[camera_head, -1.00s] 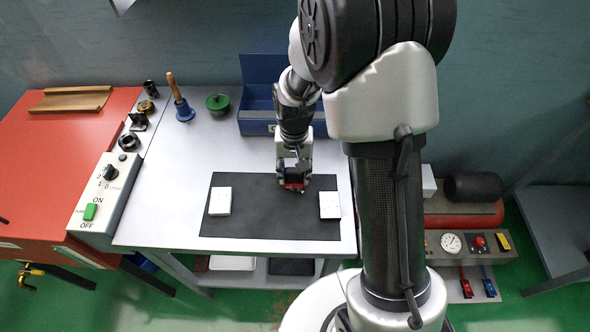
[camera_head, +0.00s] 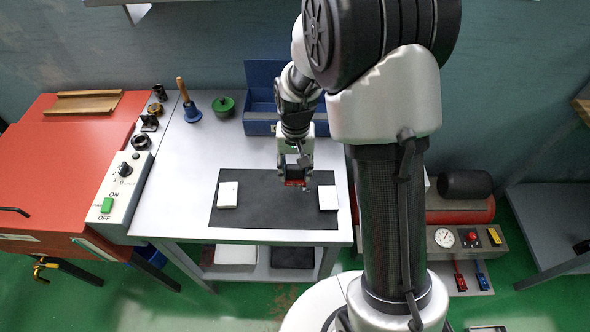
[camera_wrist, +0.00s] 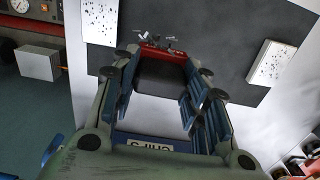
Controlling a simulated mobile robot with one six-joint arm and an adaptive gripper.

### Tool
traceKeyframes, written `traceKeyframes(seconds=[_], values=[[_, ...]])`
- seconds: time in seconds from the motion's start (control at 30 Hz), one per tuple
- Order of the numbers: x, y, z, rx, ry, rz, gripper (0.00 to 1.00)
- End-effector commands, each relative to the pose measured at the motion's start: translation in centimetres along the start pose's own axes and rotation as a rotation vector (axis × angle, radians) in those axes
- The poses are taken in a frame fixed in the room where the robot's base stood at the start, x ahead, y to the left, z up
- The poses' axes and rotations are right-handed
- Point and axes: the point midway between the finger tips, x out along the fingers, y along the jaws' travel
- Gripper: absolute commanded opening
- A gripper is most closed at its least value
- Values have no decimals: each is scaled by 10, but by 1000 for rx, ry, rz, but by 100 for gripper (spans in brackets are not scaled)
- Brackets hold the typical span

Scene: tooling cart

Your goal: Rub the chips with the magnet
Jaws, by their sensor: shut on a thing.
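My gripper (camera_head: 294,178) is shut on the red magnet (camera_head: 294,183), which is over the far part of the black mat between two white plates. In the wrist view the magnet (camera_wrist: 160,53) shows as a red edge between the fingertips, with several small dark and shiny bits (camera_wrist: 160,41) at it, seemingly chips. The right plate (camera_head: 327,198) shows dark specks in the wrist view (camera_wrist: 101,20). The left plate (camera_head: 228,195) also carries specks there (camera_wrist: 271,63). I cannot tell whether the magnet touches the mat.
The black mat (camera_head: 268,215) lies on a grey cart top (camera_head: 180,205). A handbell (camera_head: 190,108) and a green-lidded pot (camera_head: 223,106) stand at the back left.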

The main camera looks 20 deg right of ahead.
Motion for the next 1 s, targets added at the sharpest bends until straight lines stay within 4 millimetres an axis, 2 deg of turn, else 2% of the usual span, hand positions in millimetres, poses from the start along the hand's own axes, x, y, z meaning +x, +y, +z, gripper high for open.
traceKeyframes(seconds=[0.1, 0.3, 1.0], values=[[-15, 0, -2, 0, 1, 0, 19], [-25, 1, -3, -1, 0, 0, 19], [-24, 1, -3, -1, 0, 0, 19]])
